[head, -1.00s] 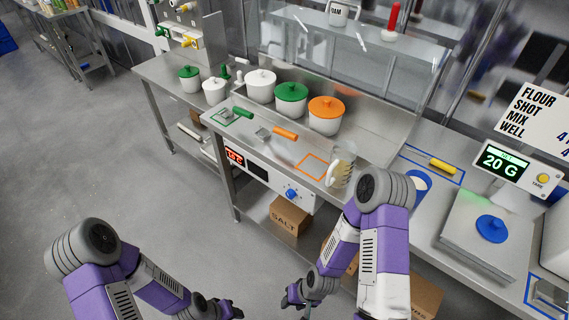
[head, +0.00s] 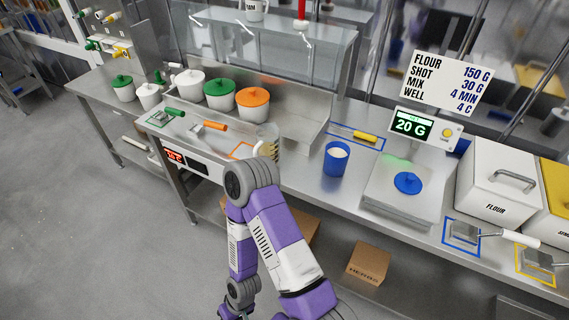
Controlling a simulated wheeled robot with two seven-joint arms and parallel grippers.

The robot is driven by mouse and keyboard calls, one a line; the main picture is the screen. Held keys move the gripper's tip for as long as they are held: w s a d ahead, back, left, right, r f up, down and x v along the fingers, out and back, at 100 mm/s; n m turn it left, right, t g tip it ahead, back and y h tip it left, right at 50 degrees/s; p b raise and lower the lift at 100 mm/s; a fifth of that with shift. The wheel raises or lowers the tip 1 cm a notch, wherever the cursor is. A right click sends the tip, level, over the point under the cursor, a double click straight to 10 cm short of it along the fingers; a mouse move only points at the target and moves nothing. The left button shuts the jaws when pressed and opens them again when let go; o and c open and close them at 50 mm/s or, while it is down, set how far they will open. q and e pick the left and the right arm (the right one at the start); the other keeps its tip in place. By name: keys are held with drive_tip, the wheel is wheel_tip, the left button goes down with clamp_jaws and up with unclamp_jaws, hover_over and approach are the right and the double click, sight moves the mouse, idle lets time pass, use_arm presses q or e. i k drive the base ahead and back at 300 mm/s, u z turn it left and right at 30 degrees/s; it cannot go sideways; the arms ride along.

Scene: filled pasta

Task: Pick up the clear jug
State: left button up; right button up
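In the head view a clear, see-through vessel (head: 267,131), which looks like the jug, stands on the steel counter just behind my raised right elbow. A pale-bristled brush (head: 268,149) overlaps its lower part, and I cannot tell whether the brush is in it or in front of it. My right arm bends down from the elbow, well below the counter top. Only a small part of my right gripper (head: 226,313) shows at the bottom edge, so its opening is unclear. My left gripper is out of view.
White pots with green (head: 217,88), white and orange lids (head: 252,97) stand left of the vessel. A blue cup (head: 335,159) with white contents and a scale (head: 402,190) with a blue lid stand right. The flour bin (head: 495,180) is farther right. Boxes lie on the lower shelf.

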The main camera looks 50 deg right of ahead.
sight(267, 134)
drive_tip(key=k, duration=0.65)
drive_tip(key=z, duration=1.85)
drive_tip(key=i, duration=0.2)
drive_tip(key=u, duration=0.05)
